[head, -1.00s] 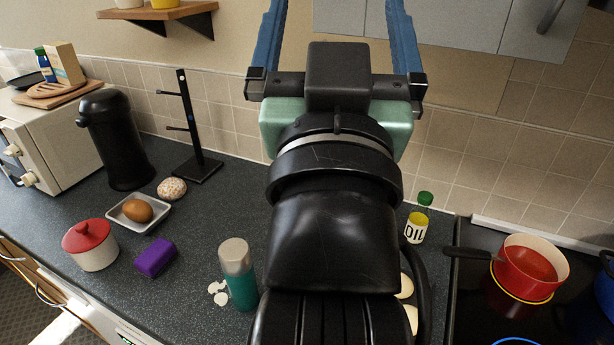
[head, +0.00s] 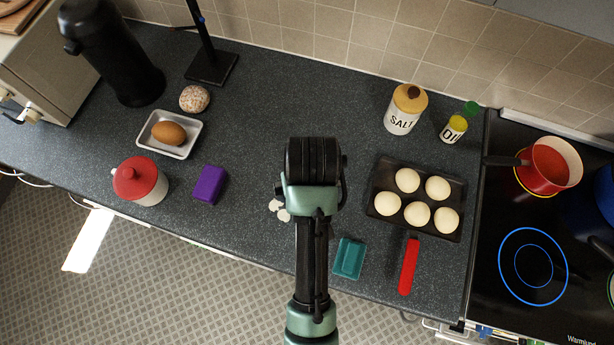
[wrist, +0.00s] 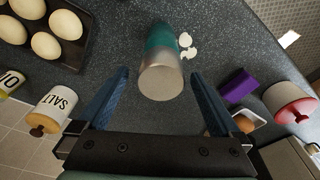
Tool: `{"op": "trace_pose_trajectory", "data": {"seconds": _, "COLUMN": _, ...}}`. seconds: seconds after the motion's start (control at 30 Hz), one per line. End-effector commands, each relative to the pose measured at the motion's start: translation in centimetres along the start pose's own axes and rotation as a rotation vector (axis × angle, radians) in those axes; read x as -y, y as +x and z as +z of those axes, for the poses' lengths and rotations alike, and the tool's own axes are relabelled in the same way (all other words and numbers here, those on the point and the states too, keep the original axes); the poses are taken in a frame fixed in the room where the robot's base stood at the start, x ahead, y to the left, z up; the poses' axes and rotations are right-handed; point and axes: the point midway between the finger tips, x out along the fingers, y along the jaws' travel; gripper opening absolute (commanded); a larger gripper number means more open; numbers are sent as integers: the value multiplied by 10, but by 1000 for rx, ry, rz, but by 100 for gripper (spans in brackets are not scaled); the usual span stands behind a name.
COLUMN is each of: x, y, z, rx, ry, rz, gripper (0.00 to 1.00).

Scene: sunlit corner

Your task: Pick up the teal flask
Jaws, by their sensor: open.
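The teal flask (wrist: 161,52) stands on the dark counter in the wrist view, its silver cap towards the camera. My gripper (wrist: 160,76) is open, with its blue fingers to the left and right of the flask in the picture. The cap lies between the fingertips, with a gap on both sides. I cannot tell how far below the fingers the flask is. In the head view my arm and wrist cover the flask and the fingers.
White pieces (head: 280,209) and a purple block (head: 208,184) lie left of my wrist. A teal dish (head: 348,258), a red-handled item (head: 409,267), a tray of buns (head: 380,228) and a salt jar (head: 405,110) are to the right.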

Motion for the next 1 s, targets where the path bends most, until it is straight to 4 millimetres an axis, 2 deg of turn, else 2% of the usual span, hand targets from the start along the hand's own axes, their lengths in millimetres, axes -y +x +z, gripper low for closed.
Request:
{"op": "trace_pose_trajectory", "data": {"seconds": 0.1, "x": 0, "y": 16, "z": 0, "rx": 1, "ry": 0, "rz": -1, "gripper": 100}}
{"op": "trace_pose_trajectory", "data": {"seconds": 0.37, "x": 0, "y": 33, "z": 2, "rx": 1, "ry": 0, "rz": 0, "gripper": 100}}
{"op": "trace_pose_trajectory", "data": {"seconds": 0.63, "x": 0, "y": 69, "z": 7, "rx": -1, "ry": 0, "rz": 0, "gripper": 100}}
{"op": "trace_pose_trajectory", "data": {"seconds": 0.97, "x": 0, "y": 76, "z": 6, "rx": -4, "ry": 0, "rz": 1, "gripper": 100}}
{"op": "trace_pose_trajectory", "data": {"seconds": 1.0, "x": 0, "y": 76, "z": 6, "rx": -4, "ry": 0, "rz": 1, "gripper": 96}}
